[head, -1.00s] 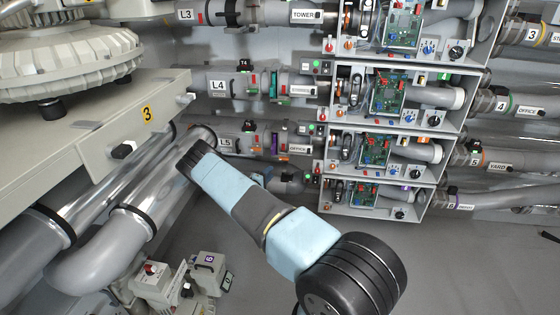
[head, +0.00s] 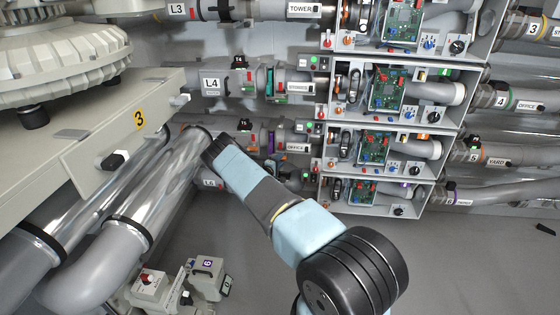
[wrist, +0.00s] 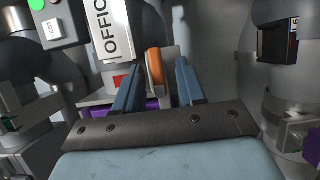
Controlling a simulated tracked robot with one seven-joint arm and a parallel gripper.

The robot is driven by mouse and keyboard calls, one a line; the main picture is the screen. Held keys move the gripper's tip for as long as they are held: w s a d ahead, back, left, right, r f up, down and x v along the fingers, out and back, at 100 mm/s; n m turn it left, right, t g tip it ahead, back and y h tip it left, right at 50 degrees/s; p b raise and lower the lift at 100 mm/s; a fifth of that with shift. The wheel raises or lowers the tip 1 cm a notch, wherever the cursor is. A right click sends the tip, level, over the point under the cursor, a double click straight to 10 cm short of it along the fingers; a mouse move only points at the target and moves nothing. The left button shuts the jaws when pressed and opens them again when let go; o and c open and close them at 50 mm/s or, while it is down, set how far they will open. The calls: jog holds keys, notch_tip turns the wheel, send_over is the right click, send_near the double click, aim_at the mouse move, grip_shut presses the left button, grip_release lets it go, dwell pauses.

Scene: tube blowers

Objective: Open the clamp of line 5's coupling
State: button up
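Line 5's pipe runs behind my arm in the head view, with a purple band (head: 271,141) and an OFFICE label (head: 295,148). My arm covers the L5 plate. In the wrist view the OFFICE label (wrist: 116,30) is close, with an orange part (wrist: 156,66) right of it. My gripper (wrist: 157,72) has its two blue fingers apart, one on each side of the orange part. Contact cannot be told. Purple parts (wrist: 152,103) show low behind the fingers. In the head view the fingertips cannot be made out, and the coupling's clamp is not clearly distinguishable.
Line 4's pipe with its L4 plate (head: 211,83) runs above, and the L6 plate (head: 209,183) is below. Open boxes with circuit boards (head: 377,147) stand to the right. A panel marked 3 (head: 139,118) and shiny pipes (head: 160,180) are at left.

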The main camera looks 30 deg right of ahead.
jog(key=shift+d, duration=0.1)
jog(key=shift+c, duration=0.3)
grip_shut()
jog(key=shift+w, duration=0.1)
